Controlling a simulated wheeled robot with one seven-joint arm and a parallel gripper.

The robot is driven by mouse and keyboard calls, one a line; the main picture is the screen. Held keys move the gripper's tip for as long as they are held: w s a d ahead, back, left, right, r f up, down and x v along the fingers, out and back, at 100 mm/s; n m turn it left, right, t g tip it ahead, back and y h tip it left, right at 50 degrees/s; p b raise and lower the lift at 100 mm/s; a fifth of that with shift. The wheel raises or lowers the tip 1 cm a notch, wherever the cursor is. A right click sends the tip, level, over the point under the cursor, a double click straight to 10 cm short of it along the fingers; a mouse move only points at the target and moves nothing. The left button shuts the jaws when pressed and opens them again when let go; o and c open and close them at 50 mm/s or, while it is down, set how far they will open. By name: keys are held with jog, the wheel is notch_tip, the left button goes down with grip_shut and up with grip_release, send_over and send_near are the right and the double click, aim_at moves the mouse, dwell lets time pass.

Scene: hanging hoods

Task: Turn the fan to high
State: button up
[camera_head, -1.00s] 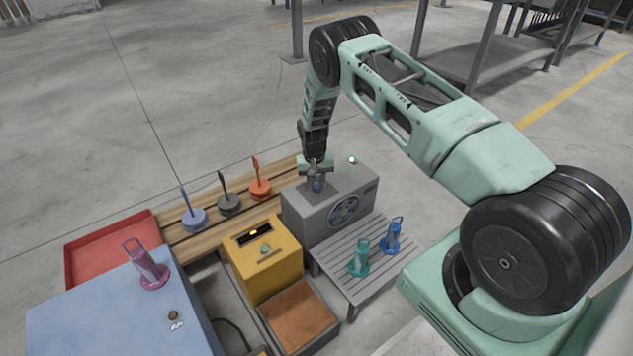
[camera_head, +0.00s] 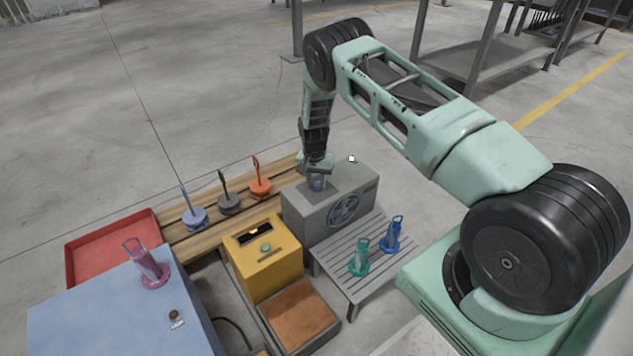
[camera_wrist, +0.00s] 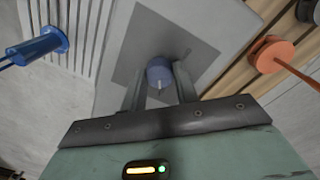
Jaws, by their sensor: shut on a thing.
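The fan is a grey box (camera_head: 300,213) with a round fan grille (camera_head: 343,211) on its front face. A blue round knob (camera_wrist: 159,71) stands on a dark grey patch on top of the box. My gripper (camera_head: 318,184) points down over the top of the box. In the wrist view my gripper (camera_wrist: 160,88) has one finger on each side of the knob and is shut on it. A thin pointer line shows on the knob. Any setting marks around it are too small to read.
A small white-green light (camera_head: 351,159) shows by the box's back edge. An orange hooded item (camera_head: 260,189) and others stand on the wooden slats at left. A yellow box (camera_head: 264,262) stands left of the fan. Blue (camera_head: 393,236) and teal (camera_head: 359,258) items stand on the slatted table in front.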

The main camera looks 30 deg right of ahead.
aim_at(314, 184)
jog(key=o, duration=1)
jog(key=shift+r, duration=0.1)
jog(key=r+p, duration=0.1)
jog(key=r, duration=0.4)
jog(key=r+p, duration=0.2)
jog(key=r, duration=0.4)
jog(key=r+p, duration=0.1)
jog(key=r, duration=0.5)
jog(key=shift+w+a+r+p, duration=0.1)
jog(key=shift+w+a+p, duration=0.2)
jog(key=shift+w, duration=0.05)
